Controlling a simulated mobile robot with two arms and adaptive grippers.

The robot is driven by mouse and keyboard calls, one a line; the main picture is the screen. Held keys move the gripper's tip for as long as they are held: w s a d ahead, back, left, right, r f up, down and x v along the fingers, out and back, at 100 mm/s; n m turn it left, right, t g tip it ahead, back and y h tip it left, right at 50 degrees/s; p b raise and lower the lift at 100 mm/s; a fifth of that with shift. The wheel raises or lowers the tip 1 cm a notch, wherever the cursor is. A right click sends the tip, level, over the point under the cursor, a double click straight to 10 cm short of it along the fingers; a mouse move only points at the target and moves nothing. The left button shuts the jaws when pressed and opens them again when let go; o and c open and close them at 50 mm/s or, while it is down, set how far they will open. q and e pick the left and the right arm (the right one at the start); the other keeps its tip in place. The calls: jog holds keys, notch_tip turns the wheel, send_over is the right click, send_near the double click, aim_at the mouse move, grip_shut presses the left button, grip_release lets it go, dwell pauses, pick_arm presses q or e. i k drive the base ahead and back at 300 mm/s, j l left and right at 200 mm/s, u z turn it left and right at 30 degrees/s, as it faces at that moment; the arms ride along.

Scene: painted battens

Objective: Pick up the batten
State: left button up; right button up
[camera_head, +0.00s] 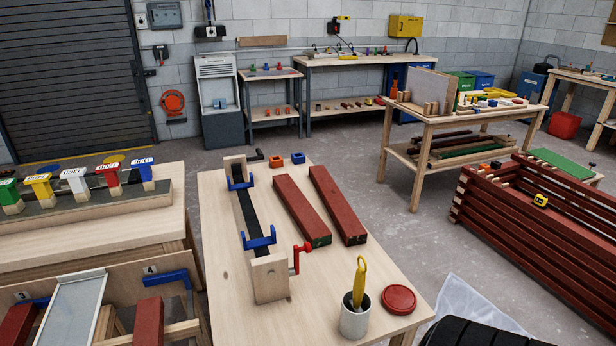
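Two dark red painted battens lie side by side on the light wooden workbench (235,300): the left batten (300,208) and the right batten (338,205). Both lie flat with a narrow gap between them, and their near ends show greenish marks. More red battens (490,222) are stacked in a rack at the right. Neither of my grippers is in view, and nothing holds the two battens on the bench.
A wooden jig with blue clamps (260,240) and a red-handled screw (299,257) stands left of the battens. A grey cup (355,318) with a yellow-handled brush and a red lid (399,299) sit near the front. Orange and blue blocks (298,158) lie behind.

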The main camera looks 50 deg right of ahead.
aim_at(314, 230)
jog(key=z, duration=0.4)
jog(key=l+z, duration=0.1)
jog(key=z, duration=0.25)
jog(key=i+z, duration=0.1)
jog(key=z, duration=0.65)
